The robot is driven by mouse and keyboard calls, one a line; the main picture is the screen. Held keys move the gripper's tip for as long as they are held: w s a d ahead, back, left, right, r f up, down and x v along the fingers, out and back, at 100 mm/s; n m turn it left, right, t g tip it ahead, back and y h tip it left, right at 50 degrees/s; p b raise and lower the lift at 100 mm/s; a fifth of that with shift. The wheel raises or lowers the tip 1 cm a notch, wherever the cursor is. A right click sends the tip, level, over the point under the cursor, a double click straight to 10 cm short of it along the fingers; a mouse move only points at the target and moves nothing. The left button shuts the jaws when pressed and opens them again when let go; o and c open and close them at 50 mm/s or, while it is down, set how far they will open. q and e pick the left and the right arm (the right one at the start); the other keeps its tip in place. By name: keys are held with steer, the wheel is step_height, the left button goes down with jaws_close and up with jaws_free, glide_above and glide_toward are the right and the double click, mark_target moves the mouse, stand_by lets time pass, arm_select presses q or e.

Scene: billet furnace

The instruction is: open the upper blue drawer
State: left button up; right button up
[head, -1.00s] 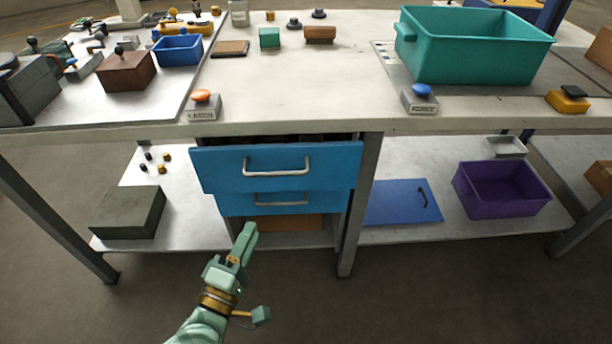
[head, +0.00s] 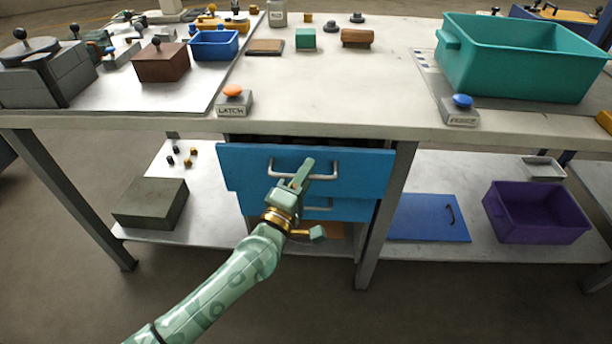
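The upper blue drawer (head: 356,163) is under the workbench, with a dark gap above its front edge. I cannot tell how far it stands out. Its pale bar handle (head: 326,177) runs across the front. My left gripper (head: 300,176) is in front of the drawer, its fingers overlapping the left half of the handle in the picture. I cannot tell whether they touch it or how far they are parted. The lower blue drawer (head: 352,209) is partly hidden by my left gripper. My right gripper is not in view.
The worktop carries a button marked LATCH (head: 234,100), a blue-topped button (head: 461,109) and a teal bin (head: 520,62). The lower shelf holds a green-grey block (head: 150,203), a blue panel (head: 425,220) and a purple bin (head: 537,215). A table leg (head: 384,215) stands right of the drawers.

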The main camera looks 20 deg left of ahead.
arm_select(q)
jaws_close()
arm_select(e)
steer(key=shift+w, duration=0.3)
arm_select(q)
steer(key=shift+s, duration=0.15)
